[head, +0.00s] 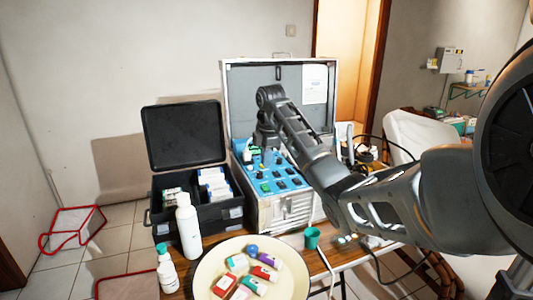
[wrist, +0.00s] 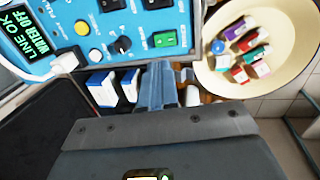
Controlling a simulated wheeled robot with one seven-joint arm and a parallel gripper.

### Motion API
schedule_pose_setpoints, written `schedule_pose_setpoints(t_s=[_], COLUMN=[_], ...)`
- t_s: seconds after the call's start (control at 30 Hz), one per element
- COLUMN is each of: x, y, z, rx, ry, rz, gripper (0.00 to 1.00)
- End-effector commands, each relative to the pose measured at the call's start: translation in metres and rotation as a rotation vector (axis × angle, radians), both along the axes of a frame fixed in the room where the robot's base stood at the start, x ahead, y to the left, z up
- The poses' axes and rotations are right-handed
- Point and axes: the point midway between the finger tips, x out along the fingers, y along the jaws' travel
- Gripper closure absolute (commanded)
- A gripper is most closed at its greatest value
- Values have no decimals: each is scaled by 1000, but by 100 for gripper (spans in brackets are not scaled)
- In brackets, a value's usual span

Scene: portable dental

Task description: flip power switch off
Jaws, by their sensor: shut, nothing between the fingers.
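The blue control panel (head: 278,181) lies in the open silver case, and it also fills the top of the wrist view (wrist: 60,65). A green rocker switch (wrist: 165,39) is set in a dark frame near the panel edge. Contact cannot be judged. In the head view my gripper (head: 266,150) is over the panel's back left part.
A black knob (wrist: 122,45), a yellow button (wrist: 82,28) and a lit display (wrist: 22,35) share the panel. The black case (head: 200,215) stands left of the silver case (head: 285,212). A cream tray (head: 215,257) with small boxes and a white bottle (head: 188,228) are in front.

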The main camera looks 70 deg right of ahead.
Motion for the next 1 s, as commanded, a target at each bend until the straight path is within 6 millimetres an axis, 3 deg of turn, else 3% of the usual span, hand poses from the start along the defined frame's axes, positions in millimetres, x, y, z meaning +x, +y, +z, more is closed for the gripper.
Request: schedule_pose_setpoints(t_s=[0.2, 0.43, 0.63, 1.0], x=[4, 7, 9, 9], y=[-5, -10, -11, -13], z=[-41, -73, -84, -86], rx=[2, 1, 0, -1], ry=[2, 2, 2, 1], rz=[0, 0, 1, 1], gripper=[100, 100, 100, 100])
